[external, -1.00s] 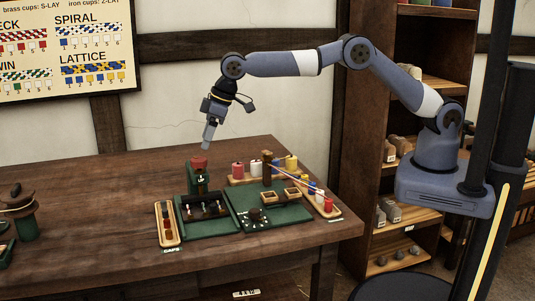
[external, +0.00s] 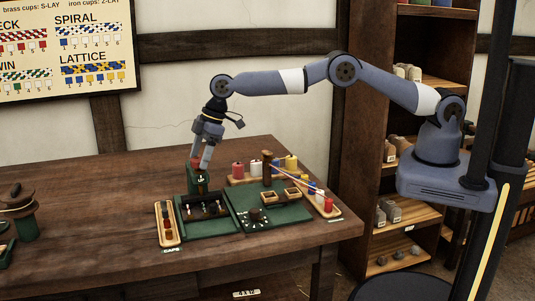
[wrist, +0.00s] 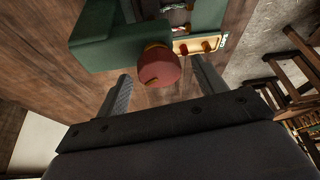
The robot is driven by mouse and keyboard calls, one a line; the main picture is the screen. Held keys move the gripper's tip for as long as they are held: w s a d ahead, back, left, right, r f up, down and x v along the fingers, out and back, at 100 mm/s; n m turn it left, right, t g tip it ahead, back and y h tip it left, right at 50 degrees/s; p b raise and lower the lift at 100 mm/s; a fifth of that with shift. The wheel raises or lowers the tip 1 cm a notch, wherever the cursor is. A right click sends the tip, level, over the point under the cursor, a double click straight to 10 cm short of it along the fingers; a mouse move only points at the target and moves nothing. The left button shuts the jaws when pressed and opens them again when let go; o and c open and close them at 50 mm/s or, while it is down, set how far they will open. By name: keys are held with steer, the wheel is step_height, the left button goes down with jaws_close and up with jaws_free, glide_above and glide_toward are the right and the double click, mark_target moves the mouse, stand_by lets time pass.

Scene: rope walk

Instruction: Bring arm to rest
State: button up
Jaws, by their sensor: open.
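My arm is stretched out over the wooden table (external: 100,236), and my gripper (external: 201,165) hangs pointing down over a green stand (external: 197,183). In the wrist view my gripper (wrist: 162,84) is open, with its two fingers apart. A red rounded knob (wrist: 161,67) on the green stand (wrist: 103,42) shows between and just beyond the fingertips. In the external view the fingers partly hide the knob. I cannot tell whether the fingers touch it.
A green tray (external: 215,233) and a green board (external: 285,216) lie right of the wooden cap tray (external: 174,239). Colored spools (external: 238,171) stand behind them. The table's middle left is clear. Shelves (external: 400,245) stand at the right.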

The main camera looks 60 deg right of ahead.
steer(key=shift+w+n, duration=0.1)
steer(key=shift+n, duration=0.6)
steer(key=shift+d+r+y, duration=0.1)
steer(key=shift+r+y, duration=0.2)
steer(key=shift+r, duration=0.1)
steer(key=b+v, duration=0.3)
steer(key=v, duration=0.7)
steer(key=shift+n+t+y, duration=0.4)
steer(key=shift+y, duration=0.5)
steer(key=a, duration=0.2)
steer(key=w+a, duration=0.1)
steer(key=a, duration=0.2)
steer(key=shift+a+f, duration=0.15)
steer(key=shift+a, duration=0.2)
